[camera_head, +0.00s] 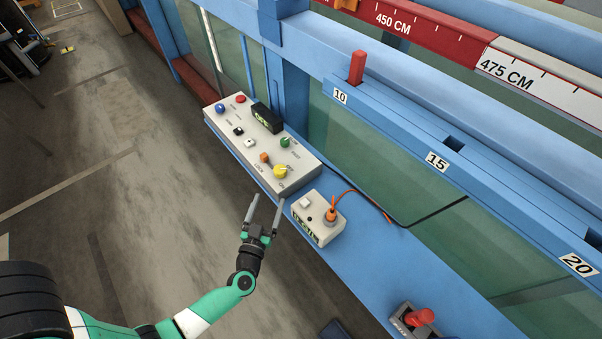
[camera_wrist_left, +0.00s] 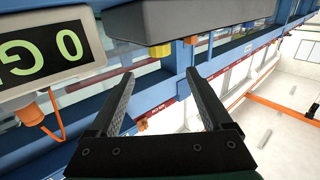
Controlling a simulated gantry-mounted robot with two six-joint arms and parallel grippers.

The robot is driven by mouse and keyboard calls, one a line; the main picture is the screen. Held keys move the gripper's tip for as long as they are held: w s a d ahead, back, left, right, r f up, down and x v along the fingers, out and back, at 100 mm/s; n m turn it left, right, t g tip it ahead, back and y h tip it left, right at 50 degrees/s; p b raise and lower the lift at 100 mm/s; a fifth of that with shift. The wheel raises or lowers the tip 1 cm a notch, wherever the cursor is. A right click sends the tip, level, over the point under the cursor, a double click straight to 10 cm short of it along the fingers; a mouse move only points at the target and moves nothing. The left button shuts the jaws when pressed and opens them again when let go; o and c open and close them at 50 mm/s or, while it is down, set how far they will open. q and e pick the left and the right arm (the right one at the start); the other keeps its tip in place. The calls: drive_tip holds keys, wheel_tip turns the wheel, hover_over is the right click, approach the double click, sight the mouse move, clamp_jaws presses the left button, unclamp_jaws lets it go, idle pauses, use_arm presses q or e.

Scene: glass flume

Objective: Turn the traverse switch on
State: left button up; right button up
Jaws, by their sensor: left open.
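The grey control panel (camera_head: 262,143) lies on the blue ledge. It carries a blue button (camera_head: 220,109), a red button (camera_head: 240,98), a black switch (camera_head: 238,131), a white switch (camera_head: 250,143), a green knob (camera_head: 285,142), an orange knob (camera_head: 264,157) and a yellow knob (camera_head: 280,171). Its labels are too small to read, so I cannot tell which is the traverse switch. My left gripper (camera_head: 267,203) is open and empty, in front of the ledge near the panel's yellow-knob end. In the wrist view, its fingers (camera_wrist_left: 159,74) are apart with nothing between them. My right gripper is not in view.
A small display box (camera_head: 310,228) with an orange plug and cable stands right of the gripper; its display (camera_wrist_left: 45,48) shows close in the wrist view. A red-handled device (camera_head: 420,317) sits farther along the blue ledge (camera_head: 368,255). Glass walls rise behind.

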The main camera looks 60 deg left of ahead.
sight(275, 173)
use_arm(q)
drive_tip(key=b+x, duration=0.3)
drive_tip(key=x, duration=0.8)
drive_tip(key=shift+w+a+f, duration=0.1)
drive_tip(key=shift+w+a, duration=0.15)
drive_tip(key=shift+a, duration=0.05)
clamp_jaws()
drive_tip(key=shift+s+a+m+t+h+b, duration=0.1)
drive_tip(key=shift+m+t+h+b, duration=0.45)
drive_tip(key=shift+b, duration=0.5)
drive_tip(key=m+t+h+b, duration=0.1)
drive_tip(key=h+b, duration=0.1)
drive_tip(key=b, duration=0.2)
drive_tip(key=m+t+h+b, duration=0.1)
drive_tip(key=m+h+b, duration=0.1)
drive_tip(key=b, duration=0.3)
drive_tip(key=m+t+h+b, duration=0.1)
drive_tip(key=h+b, duration=0.1)
drive_tip(key=b, duration=0.2)
drive_tip(key=shift+s+a+f+m+t+h+b, duration=0.2)
drive_tip(key=shift+a+f+m+t+h+b, duration=0.05)
drive_tip(key=shift+a+f+m+h+b, duration=0.1)
drive_tip(key=shift+r+m+h+b, duration=0.3)
drive_tip(key=shift+m+h+b, duration=0.55)
drive_tip(key=shift+h, duration=0.35)
